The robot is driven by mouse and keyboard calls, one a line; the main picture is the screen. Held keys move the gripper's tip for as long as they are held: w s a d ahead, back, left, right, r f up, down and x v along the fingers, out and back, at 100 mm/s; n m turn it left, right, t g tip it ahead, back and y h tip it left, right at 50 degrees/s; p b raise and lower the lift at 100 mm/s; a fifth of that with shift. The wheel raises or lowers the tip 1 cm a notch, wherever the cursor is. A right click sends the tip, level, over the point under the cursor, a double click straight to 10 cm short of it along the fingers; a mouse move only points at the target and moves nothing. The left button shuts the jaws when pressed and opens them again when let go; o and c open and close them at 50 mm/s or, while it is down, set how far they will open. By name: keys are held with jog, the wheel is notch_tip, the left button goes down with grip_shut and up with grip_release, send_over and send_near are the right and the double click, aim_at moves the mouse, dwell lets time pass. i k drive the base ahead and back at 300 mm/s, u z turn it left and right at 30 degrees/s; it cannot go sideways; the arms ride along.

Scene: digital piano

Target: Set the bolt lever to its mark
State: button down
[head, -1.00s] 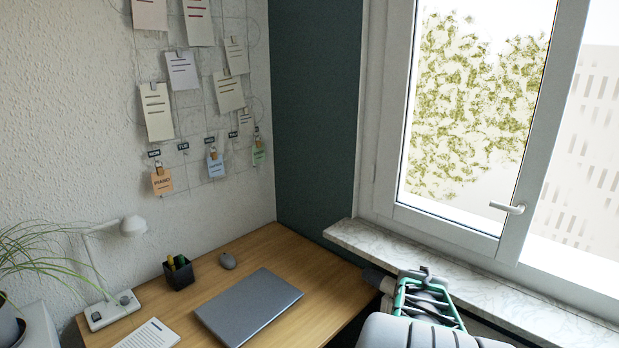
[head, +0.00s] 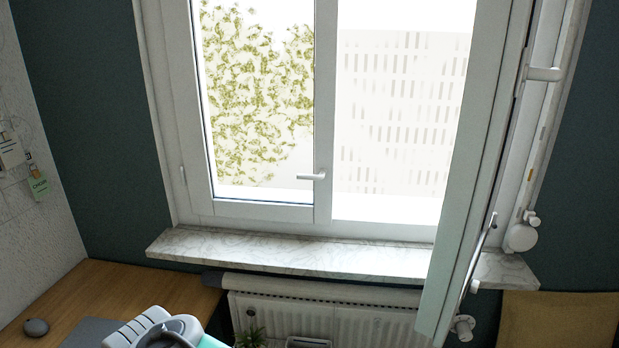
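A slim metal lever (head: 483,250) runs along the edge of the open window sash (head: 470,170) at the right of the head view. It slants down and to the left. It looks like the bolt lever, but I cannot be sure at this size. I cannot make out a mark beside it. A white handle (head: 543,74) sticks out to the right higher on this sash. A grey-white and teal part of my arm shows at the bottom left, well apart from the sash. My gripper's fingertips are not in view.
A marble sill (head: 300,257) runs below the window, with a white radiator (head: 365,312) under it. The closed left sash has its own handle (head: 312,176). A wooden desk (head: 110,295) is at lower left. A mustard panel (head: 560,320) is at lower right.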

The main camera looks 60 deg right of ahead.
aim_at(322, 172)
jog(key=z, duration=2.6)
jog(key=i, duration=0.55)
jog(key=u, duration=1.7)
